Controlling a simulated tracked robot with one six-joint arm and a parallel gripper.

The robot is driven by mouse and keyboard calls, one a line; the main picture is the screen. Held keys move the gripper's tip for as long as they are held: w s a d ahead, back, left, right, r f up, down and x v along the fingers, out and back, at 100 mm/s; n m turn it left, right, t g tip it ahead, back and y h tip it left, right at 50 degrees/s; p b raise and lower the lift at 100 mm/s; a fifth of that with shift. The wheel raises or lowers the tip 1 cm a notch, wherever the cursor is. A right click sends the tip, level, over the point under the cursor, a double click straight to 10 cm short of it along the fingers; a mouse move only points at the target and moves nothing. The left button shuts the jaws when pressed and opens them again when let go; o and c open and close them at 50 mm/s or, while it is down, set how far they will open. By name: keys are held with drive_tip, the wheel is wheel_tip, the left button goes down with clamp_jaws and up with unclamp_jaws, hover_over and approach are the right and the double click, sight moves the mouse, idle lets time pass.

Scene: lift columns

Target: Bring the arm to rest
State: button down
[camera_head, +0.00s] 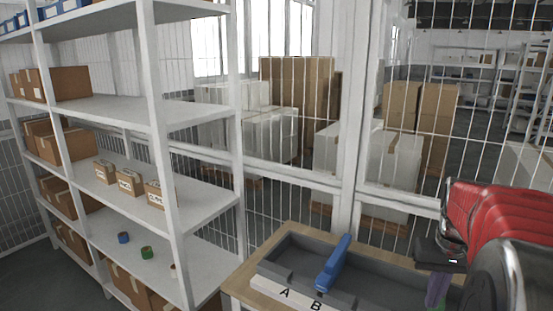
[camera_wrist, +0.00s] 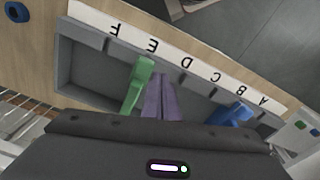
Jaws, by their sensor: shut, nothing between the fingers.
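My gripper (camera_head: 438,260) is at the right in the head view, below the red arm cover, over the right part of a grey tray (camera_head: 383,283). Its jaws are shut and empty; its dark body fills the bottom of the wrist view and hides part of the tray. In the tray, a blue column (camera_head: 333,264) leans at the slot marked B. A purple column (camera_wrist: 160,97) stands near D, close below my gripper in the head view. A green column (camera_wrist: 137,84) is beside it, near E. I cannot tell whether my gripper touches the purple one.
The tray sits on a wooden table (camera_head: 242,286), with a white lettered strip along its edge. A blue ring (camera_wrist: 16,12) lies on the wood. A white shelf rack (camera_head: 172,150) with cardboard boxes stands left, and a wire mesh fence (camera_head: 290,190) runs behind the table.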

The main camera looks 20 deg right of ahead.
drive_tip(key=s+a+r+n+t, duration=0.1)
drive_tip(key=a+n+t, duration=0.1)
drive_tip(key=a, duration=1.4)
drive_tip(key=s+a+r+n+t, duration=0.1)
drive_tip(key=a+n+t, duration=0.2)
drive_tip(key=a, duration=1.3)
drive_tip(key=shift+s+a+n+y, duration=0.25)
drive_tip(key=shift+a+n+y, duration=0.15)
drive_tip(key=shift+n, duration=0.3)
drive_tip(key=shift+d, duration=0.15)
